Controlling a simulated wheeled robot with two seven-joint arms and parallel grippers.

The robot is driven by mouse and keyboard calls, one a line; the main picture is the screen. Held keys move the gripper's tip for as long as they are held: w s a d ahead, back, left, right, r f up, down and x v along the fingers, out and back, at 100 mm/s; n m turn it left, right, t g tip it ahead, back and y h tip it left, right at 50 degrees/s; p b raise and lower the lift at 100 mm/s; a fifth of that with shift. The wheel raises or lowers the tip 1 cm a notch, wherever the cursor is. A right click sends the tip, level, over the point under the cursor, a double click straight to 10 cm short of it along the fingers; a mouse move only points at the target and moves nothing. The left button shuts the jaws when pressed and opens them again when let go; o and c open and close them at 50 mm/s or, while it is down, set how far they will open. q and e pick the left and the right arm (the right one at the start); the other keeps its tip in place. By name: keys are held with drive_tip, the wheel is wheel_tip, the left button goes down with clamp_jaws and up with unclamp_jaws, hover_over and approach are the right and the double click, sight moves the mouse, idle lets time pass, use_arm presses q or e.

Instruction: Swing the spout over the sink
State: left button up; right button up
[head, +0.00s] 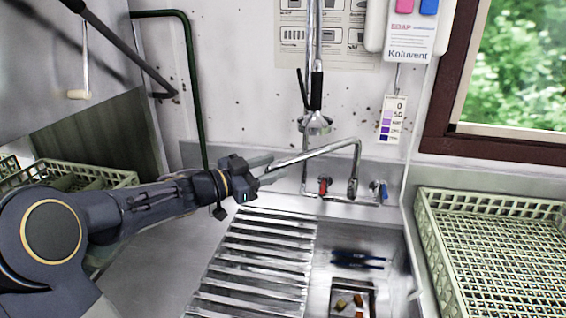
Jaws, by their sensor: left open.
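The chrome spout (322,150) rises between a red tap handle (323,186) and a blue tap handle (379,189), bends over and reaches left toward my gripper. The steel sink (395,265) is below and in front of it. Its basin holds a square drain tray with brownish scraps. The spout points left, toward the back of the slatted drainer (262,246) beside the basin. My left gripper (277,166) is open, its fingertips at the spout's free end, which appears between them. I cannot tell whether they touch. My right gripper is not in view.
A hanging spray pipe (316,90) comes down behind the spout. A pale green dish rack (490,245) stands at right, another (95,174) at far left. A green pipe (190,80) runs up the wall. A dark object (358,260) lies in the sink.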

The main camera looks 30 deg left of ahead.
use_arm(q)
drive_tip(key=shift+x, duration=1.75)
drive_tip(key=shift+a, duration=0.1)
clamp_jaws()
